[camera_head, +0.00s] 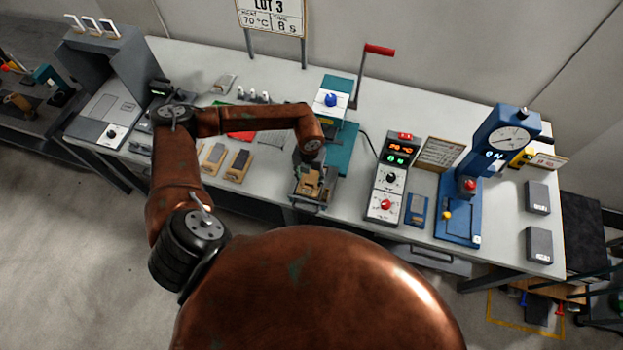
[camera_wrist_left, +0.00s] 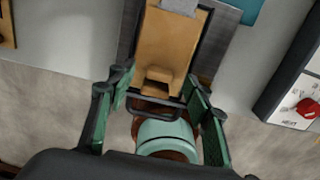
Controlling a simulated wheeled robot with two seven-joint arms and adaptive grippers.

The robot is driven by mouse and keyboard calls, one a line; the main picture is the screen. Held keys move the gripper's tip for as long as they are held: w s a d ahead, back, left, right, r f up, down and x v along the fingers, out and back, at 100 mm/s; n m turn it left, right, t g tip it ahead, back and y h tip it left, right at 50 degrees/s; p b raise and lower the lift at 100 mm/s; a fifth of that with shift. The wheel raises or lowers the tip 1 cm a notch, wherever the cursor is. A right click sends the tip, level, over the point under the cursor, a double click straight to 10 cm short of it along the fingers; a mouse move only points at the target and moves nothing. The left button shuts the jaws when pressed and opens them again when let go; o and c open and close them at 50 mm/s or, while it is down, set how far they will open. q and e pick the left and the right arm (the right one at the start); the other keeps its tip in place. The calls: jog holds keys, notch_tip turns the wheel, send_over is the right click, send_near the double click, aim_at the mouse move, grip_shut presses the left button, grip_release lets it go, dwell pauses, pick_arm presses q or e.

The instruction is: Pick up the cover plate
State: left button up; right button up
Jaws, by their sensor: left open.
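A tan plate with a small raised block (camera_wrist_left: 170,45) lies in a dark-edged holder at the bench's front edge in the left wrist view. It could be the cover plate, but I cannot tell for sure. A grey piece (camera_wrist_left: 180,5) shows on its far end, cut off by the frame. My left gripper (camera_wrist_left: 155,97) is open, its green-padded fingers apart near the plate's near end, with nothing seen gripped. In the head view the gripper (camera_head: 309,172) hangs over the holder, and its fingers are hard to make out. My right gripper is not in view.
A teal press with a red-handled lever (camera_head: 378,50) stands behind the holder. A control box with red and green displays (camera_head: 396,150) and a blue gauge stand (camera_head: 503,130) are to the right. Wooden boards with grey plates (camera_head: 238,165) lie left.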

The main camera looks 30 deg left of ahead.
pick_arm(q)
jog(key=shift+f, duration=1.15)
jog(key=shift+c, duration=0.5)
jog(key=c, duration=1)
jog(key=shift+r, duration=0.1)
jog(key=shift+r, duration=0.55)
jog(key=s+r+b, duration=0.1)
jog(key=s+r, duration=0.3)
jog(key=s+r+b, duration=0.1)
jog(key=s+r, duration=0.2)
jog(key=s, duration=0.2)
jog(key=s+a+r+b, duration=0.1)
jog(key=s+r, duration=0.3)
jog(key=s, duration=0.1)
jog(key=shift+a+r, duration=0.1)
jog(key=shift+r, duration=0.25)
